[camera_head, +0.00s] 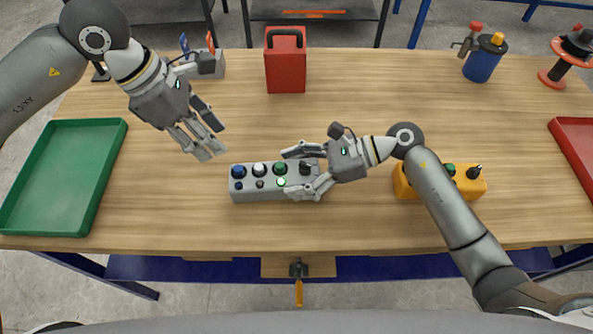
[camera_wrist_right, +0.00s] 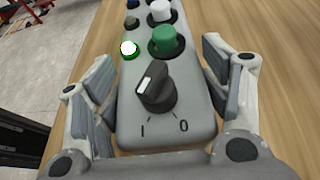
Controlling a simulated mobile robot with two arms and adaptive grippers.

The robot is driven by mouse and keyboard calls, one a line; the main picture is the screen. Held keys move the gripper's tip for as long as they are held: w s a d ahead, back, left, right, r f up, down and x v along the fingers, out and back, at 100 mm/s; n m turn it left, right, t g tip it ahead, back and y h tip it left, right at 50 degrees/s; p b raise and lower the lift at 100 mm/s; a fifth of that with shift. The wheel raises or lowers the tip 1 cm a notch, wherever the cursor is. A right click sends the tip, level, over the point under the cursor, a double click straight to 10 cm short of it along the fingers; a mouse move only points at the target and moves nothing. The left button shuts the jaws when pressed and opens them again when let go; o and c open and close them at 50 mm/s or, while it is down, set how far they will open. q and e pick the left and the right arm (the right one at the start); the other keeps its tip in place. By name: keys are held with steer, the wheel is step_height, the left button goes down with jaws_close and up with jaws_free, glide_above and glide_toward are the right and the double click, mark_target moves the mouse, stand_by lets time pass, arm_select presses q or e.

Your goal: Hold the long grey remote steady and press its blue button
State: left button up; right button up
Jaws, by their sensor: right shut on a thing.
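The long grey remote (camera_head: 248,195) lies on the wooden table, with a large blue button (camera_head: 238,171) at its left end. White, green and black controls and a lit white light with a green rim (camera_head: 281,182) share its top. My right gripper (camera_head: 294,172) is shut on the remote's right end, one finger along each long side. In the right wrist view the grey remote (camera_wrist_right: 190,135) lies between the fingers, with a black rotary knob (camera_wrist_right: 155,88) nearest; the blue end is cut off at the top. My left gripper (camera_head: 208,139) is open and empty, above and left of the blue button.
A yellow control box (camera_head: 470,186) is partly behind my right arm. A green tray (camera_head: 108,150) is at the left, a red tray (camera_head: 580,130) at the right edge. A red canister (camera_head: 286,70) stands behind.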

arm_select(q)
jaws_close()
stand_by(1.2)
